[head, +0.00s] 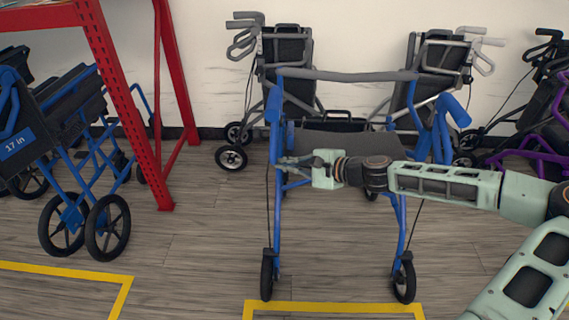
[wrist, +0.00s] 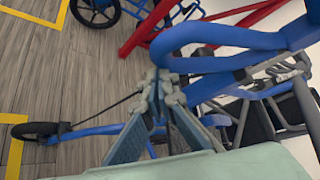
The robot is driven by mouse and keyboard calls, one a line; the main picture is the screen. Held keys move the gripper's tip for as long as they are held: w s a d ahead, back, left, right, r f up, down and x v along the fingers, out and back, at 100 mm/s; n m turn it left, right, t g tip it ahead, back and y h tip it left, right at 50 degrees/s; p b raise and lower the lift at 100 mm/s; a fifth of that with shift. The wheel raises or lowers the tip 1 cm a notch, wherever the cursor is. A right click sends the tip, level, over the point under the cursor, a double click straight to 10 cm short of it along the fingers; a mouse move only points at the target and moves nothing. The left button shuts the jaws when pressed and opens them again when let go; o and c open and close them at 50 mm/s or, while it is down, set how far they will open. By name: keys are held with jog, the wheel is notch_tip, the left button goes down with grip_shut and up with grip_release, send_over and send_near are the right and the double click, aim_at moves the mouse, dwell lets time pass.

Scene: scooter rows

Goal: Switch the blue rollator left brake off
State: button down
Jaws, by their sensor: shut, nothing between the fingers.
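The blue rollator (head: 401,225) stands in the middle of the head view, with a grey bar across its top and a dark seat. My gripper (head: 284,164) reaches across from the right to its left-hand upright, below the bar. In the wrist view, my gripper's fingertips (wrist: 164,82) are together with nothing between them. They are close to a curved blue handle or lever part (wrist: 225,36); I cannot tell whether they touch it. A thin black cable (wrist: 108,107) runs beside a blue tube toward a wheel. The brake's setting cannot be told.
A red metal rack (head: 117,95) and a blue wheelchair (head: 73,150) stand on the left. Grey rollators (head: 287,75) stand behind, near the wall, and a purple one (head: 540,145) at right. Yellow tape (head: 330,306) marks the floor in front. Floor between the wheelchair and blue rollator is clear.

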jog(key=s+r+m+g+p, duration=0.3)
jog(key=r+p, duration=0.4)
jog(key=p, duration=0.9)
jog(key=shift+s+g+h, duration=0.4)
jog(key=shift+s, duration=0.4)
jog(key=shift+a+f, duration=0.1)
jog(key=shift+f, duration=0.1)
jog(key=s+d+r, duration=0.1)
jog(key=d+r, duration=0.1)
jog(key=d, duration=0.7)
jog(key=shift+s+d, duration=0.15)
jog(key=shift+s, duration=0.05)
jog(key=shift+r, duration=0.1)
